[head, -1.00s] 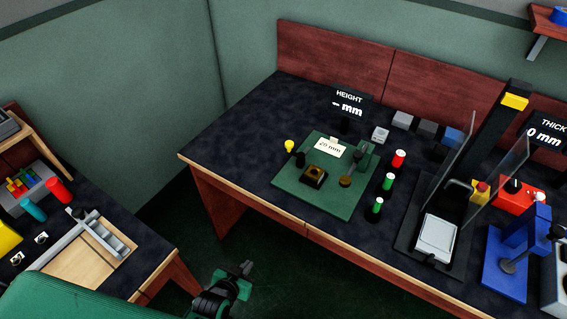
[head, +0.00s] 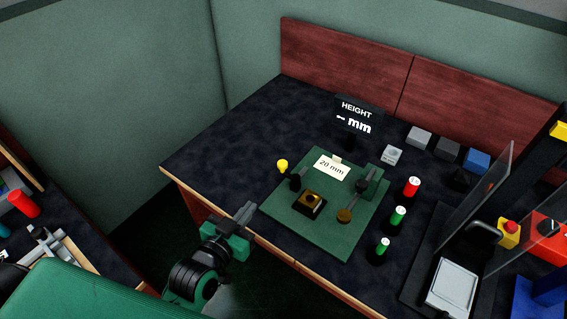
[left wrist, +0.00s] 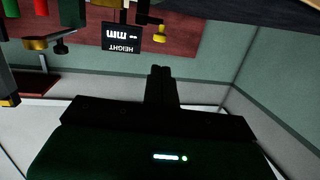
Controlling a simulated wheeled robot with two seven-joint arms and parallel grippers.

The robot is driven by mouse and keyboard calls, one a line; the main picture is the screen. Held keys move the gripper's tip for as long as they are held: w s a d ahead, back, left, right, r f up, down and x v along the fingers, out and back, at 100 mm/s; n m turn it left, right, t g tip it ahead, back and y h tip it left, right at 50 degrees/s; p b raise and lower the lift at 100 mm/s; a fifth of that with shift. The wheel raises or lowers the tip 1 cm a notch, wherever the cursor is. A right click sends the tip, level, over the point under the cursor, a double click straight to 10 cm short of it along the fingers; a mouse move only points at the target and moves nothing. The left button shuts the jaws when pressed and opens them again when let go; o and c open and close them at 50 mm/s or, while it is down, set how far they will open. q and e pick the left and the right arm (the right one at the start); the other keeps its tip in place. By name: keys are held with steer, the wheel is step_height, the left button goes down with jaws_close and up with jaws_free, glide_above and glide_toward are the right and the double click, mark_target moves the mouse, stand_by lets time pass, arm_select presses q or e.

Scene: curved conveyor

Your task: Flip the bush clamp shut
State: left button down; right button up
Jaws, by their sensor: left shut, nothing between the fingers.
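A green fixture plate (head: 330,235) lies on the dark table. At its left side stands a small black clamp (head: 295,181) with a yellow knob (head: 282,165), which looks raised; I take this as the bush clamp. The knob also shows in the left wrist view (left wrist: 160,36). A dark block with a brass-coloured bush (head: 310,203) sits beside it on the plate. My left gripper (head: 246,211) is shut and empty, near the table's front edge, to the left of and nearer than the plate. Its fingers show in the left wrist view (left wrist: 162,74). My right gripper is out of view.
A brass-tipped arm (head: 345,214) is on the plate's right. Red (head: 411,187) and green (head: 398,217) cylinders stand farther right, then a clear-panelled press (head: 452,290). The table's left part is clear.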

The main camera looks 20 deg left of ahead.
mark_target(280, 168)
arm_select(q)
steer(key=shift+r, duration=0.15)
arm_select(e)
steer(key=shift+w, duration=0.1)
